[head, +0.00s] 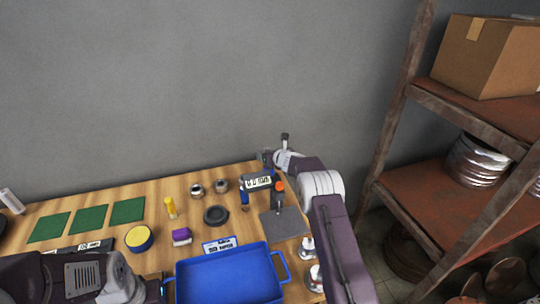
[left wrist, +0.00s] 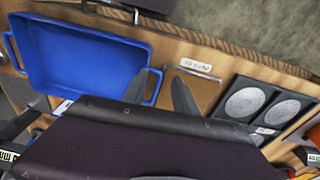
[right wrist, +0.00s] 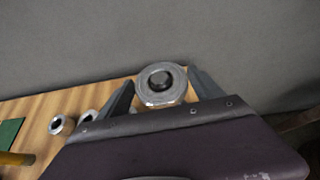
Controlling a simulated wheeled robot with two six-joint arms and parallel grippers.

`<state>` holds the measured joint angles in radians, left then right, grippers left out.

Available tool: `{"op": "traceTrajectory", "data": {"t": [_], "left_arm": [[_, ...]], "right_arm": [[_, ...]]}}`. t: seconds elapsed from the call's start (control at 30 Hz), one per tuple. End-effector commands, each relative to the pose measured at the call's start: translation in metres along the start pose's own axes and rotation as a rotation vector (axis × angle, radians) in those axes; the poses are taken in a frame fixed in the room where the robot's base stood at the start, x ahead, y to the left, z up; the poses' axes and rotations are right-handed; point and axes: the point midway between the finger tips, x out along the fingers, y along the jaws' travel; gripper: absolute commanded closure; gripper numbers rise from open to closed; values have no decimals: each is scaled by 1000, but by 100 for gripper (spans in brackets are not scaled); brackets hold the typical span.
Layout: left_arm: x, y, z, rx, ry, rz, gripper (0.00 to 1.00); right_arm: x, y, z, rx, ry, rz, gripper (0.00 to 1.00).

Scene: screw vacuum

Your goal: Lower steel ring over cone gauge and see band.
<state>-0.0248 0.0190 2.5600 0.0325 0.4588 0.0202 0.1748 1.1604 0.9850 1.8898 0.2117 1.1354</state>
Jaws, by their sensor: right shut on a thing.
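A shiny steel ring (right wrist: 162,95) is between the fingers of my right gripper (right wrist: 161,78), which is shut on it. A dark round shape fills the ring's middle in the right wrist view; I cannot tell whether it is the cone gauge's tip or only the hole. In the head view my right gripper (head: 270,158) is raised at the table's back right, above a small label reading something like "BAND" (head: 258,183). The gauge body is not clear there. My left gripper (left wrist: 160,88) is open and empty in the left wrist view, beside the blue tray (left wrist: 75,55).
Two small steel rings (head: 197,190) and a dark ring (head: 215,215) lie mid-table. A grey mat (head: 285,223) is at right. A shelf rack (head: 450,125) stands beyond the table.

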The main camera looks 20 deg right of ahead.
Motion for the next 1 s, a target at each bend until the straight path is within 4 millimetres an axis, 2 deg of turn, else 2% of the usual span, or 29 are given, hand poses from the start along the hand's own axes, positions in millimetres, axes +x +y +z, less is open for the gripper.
{"op": "traceTrajectory", "data": {"t": [0.53, 0.57, 0.6, 0.63, 0.87, 1.0], "left_arm": [[10, 0, 1, 0, 0, 0, 66], [8, 0, 1, 0, 0, 0, 66], [8, 0, 1, 0, 0, 0, 66], [8, 0, 1, 0, 0, 0, 66], [9, 0, 1, 0, 0, 0, 66], [18, 0, 2, 0, 0, 0, 66]], "right_arm": [[4, 0, -6, 0, -3, 0, 94], [4, 0, -5, 0, -4, 0, 16], [3, 0, -5, 0, -3, 0, 5], [3, 0, -5, 0, -3, 0, 0], [4, 0, -8, 0, 2, 0, 0], [0, 0, -10, 0, 1, 0, 0]]}}
